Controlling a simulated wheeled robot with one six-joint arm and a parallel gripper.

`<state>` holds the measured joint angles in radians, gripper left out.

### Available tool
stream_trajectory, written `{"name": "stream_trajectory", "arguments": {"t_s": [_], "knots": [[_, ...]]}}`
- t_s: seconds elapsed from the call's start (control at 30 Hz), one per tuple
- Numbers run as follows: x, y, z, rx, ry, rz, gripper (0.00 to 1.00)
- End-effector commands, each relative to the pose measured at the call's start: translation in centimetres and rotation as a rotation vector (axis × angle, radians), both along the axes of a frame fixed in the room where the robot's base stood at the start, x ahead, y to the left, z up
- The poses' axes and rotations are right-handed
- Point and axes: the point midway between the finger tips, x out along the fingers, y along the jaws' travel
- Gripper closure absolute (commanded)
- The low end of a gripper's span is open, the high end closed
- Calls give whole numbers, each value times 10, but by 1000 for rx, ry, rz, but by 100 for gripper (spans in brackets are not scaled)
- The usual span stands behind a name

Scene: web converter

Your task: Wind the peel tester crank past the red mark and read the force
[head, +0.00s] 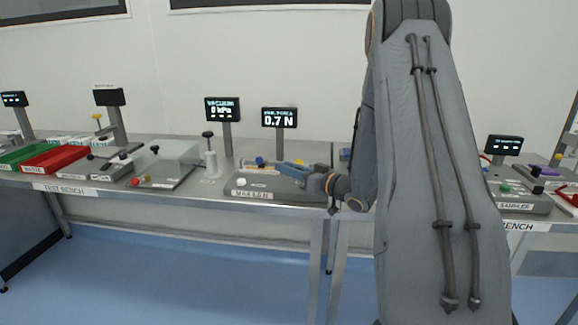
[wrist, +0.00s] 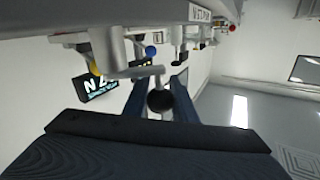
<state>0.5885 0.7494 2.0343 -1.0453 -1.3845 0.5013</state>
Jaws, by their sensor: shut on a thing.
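The peel tester (head: 285,189) is a low grey unit on the bench, with a small display (head: 279,117) on a post behind it reading 0.7 N. My gripper (head: 281,164) reaches over the unit from the right, its blue fingers low above the top. In the wrist view, the fingers are shut around a black crank knob (wrist: 160,101). The knob sits at the end of a grey crank arm (wrist: 138,72). A blue knob (wrist: 150,51) is on the unit beyond it. The display also shows in the wrist view (wrist: 97,87), turned and partly hidden. I cannot make out the red mark.
A second display (head: 222,108) reads vacuum 0 kPa, left of the tester. A clear-covered box (head: 175,153), a red tray (head: 58,158) and a green tray (head: 20,155) stand farther left.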

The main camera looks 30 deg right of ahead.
Motion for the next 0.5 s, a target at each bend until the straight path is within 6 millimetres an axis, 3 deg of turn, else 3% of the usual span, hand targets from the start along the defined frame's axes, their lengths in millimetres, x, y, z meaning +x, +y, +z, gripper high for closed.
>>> {"name": "stream_trajectory", "arguments": {"t_s": [0.5], "knots": [[-29,3,-1,-3,-2,487,98]]}}
